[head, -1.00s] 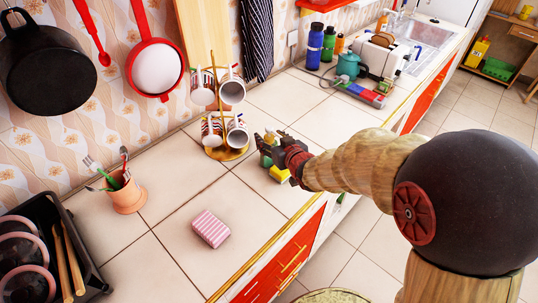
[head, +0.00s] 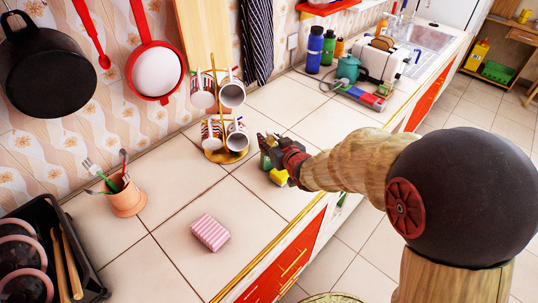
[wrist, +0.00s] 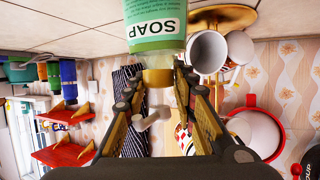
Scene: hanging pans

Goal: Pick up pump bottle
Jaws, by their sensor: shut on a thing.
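The pump bottle (wrist: 158,30) shows upside down in the wrist view, with a green body, a white label reading SOAP, a yellowish collar and a pale pump spout. My gripper (wrist: 158,78) has its two fingers on either side of the bottle's collar and is shut on it. The bottle's base is out of the wrist view. In the head view my gripper (head: 272,147) is low over the counter, to the right of the mug stand. The bottle (head: 265,162) is mostly hidden there; I cannot tell whether its base touches the counter.
A gold mug stand (head: 226,156) with several mugs is close to the left of my gripper. A pink striped block (head: 210,232) lies nearer on the counter (head: 170,210). A yellow item (head: 279,177) shows below the gripper. A toaster (head: 381,58) stands farther back.

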